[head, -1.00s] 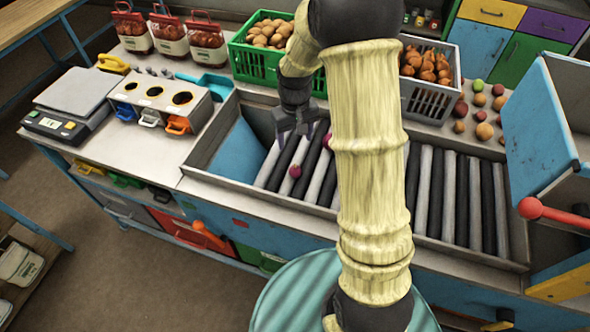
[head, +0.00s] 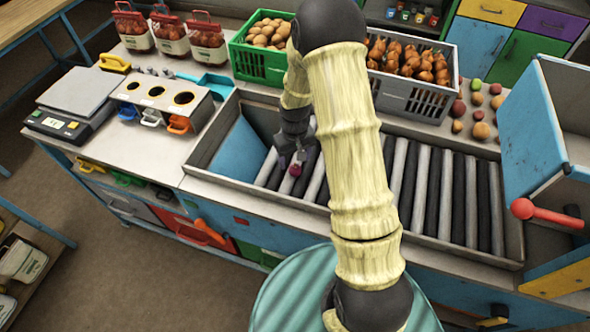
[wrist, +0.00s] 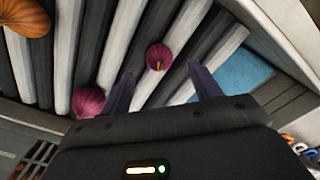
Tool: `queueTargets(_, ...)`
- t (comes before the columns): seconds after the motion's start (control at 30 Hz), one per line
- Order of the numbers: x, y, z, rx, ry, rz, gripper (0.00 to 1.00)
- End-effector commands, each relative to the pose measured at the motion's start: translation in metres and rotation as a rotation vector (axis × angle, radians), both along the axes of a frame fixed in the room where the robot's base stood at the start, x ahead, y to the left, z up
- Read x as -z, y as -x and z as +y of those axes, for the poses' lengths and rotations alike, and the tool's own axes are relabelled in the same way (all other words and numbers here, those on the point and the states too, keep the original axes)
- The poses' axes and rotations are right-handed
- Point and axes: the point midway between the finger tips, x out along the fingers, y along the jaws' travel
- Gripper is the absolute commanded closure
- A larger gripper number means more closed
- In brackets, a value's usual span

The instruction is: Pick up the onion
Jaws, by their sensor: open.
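A small purple-red onion (head: 295,170) lies on the rollers just below my gripper (head: 296,158) in the head view. In the wrist view the onion (wrist: 157,57) shows ahead of and between the two fingers of my gripper (wrist: 163,75). The jaws are open and nothing is held. A second purple-red onion (wrist: 88,102) lies to the left, just outside the left finger. A brown-orange round vegetable (wrist: 25,17) sits at the upper left of the wrist view. My arm hides these last two in the head view.
The roller bed (head: 440,200) has raised metal walls and a blue chute (head: 240,150) at its left end. A green crate (head: 262,58) and a grey crate (head: 415,90) stand behind it. Loose produce (head: 480,130) lies at the back right, near a blue panel (head: 540,130).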

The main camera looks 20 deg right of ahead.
Motion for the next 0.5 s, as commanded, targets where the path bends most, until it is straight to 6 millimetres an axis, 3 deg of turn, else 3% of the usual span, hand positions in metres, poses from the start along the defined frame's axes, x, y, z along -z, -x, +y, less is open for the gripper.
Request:
queueTargets(0.17,0.009,0.000,0.000,0.000,0.000,0.004,0.37)
queueTargets(0.5,0.045,-0.001,-0.001,0.000,0.000,0.003,0.37)
